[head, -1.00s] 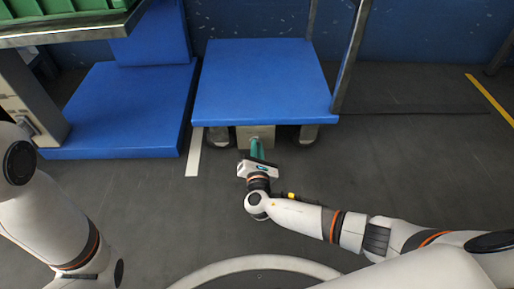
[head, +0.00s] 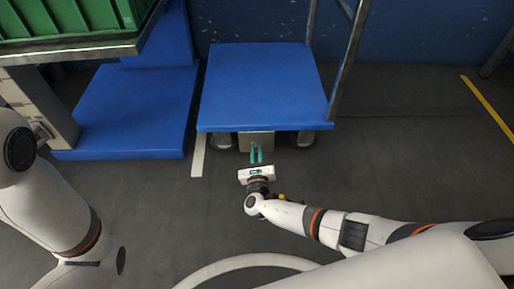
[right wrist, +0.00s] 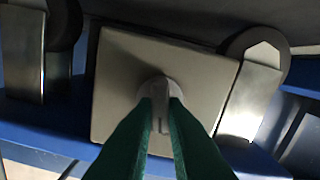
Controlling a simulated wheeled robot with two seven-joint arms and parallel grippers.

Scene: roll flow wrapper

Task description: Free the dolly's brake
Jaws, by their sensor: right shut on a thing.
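The dolly (head: 262,88) has a blue deck and a metal handle frame at its right side. Under its front edge is a grey brake plate (head: 256,140), between two wheels. In the right wrist view, the plate (right wrist: 122,85) carries a round grey brake knob (right wrist: 160,90) with a narrow grip bar. My right gripper (head: 257,152) is at the plate, its green fingers pointing at it. In the right wrist view the fingers (right wrist: 161,112) are shut on the knob's bar, one on each side. My left arm shows at the left, but its gripper is out of view.
A blue platform (head: 130,105) stands left of the dolly. Above it, a metal shelf holds a green crate (head: 70,22). A dark blue wall (head: 430,70) is behind. The grey floor to the right is clear, with a yellow line.

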